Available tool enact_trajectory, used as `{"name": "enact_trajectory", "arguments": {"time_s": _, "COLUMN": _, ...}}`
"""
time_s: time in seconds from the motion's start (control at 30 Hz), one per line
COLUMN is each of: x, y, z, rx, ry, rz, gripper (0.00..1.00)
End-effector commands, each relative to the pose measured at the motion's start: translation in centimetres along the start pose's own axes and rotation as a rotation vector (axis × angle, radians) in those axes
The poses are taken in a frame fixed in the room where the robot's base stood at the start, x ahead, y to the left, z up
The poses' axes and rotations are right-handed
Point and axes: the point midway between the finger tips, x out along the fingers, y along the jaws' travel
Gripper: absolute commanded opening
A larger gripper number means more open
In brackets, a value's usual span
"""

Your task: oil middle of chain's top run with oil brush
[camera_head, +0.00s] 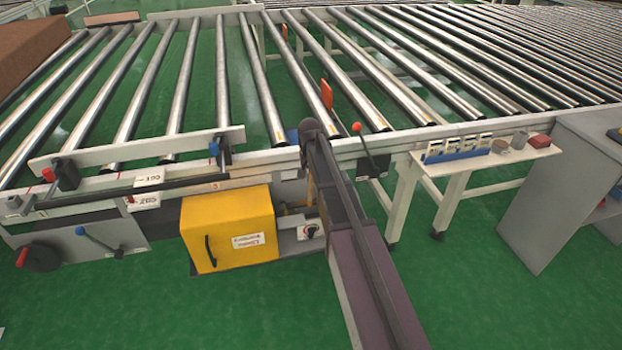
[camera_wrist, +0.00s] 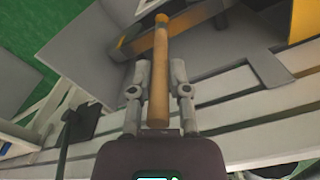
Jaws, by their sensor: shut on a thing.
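My gripper (camera_wrist: 159,68) is shut on the oil brush (camera_wrist: 158,92), with one grey finger on each side of its wooden handle. The handle runs up the wrist view to a rounded orange-brown end (camera_wrist: 161,19). I cannot make out bristles. Beyond that end lies a dark bar with an orange part (camera_wrist: 131,39), which I cannot identify as the chain. I cannot tell whether the brush touches it. In the head view my arm hides the gripper, the brush and the place behind them.
A yellow box (camera_head: 228,228) with a black handle stands below the roller conveyor (camera_head: 190,80). A red-knobbed lever (camera_head: 371,148) is right of my arm. A small white shelf (camera_head: 480,163) holds a blue rack (camera_head: 458,154) and a red block (camera_head: 538,141). A grey cabinet (camera_head: 545,205) stands at right.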

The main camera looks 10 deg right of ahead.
Motion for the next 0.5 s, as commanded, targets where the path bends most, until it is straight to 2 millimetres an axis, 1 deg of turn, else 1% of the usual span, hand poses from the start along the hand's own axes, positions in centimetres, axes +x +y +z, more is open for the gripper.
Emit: {"name": "enact_trajectory", "arguments": {"time_s": 0.5, "x": -0.2, "y": -1.5, "z": -2.9, "rx": 0.0, "ry": 0.001, "rz": -0.001, "gripper": 0.0}}
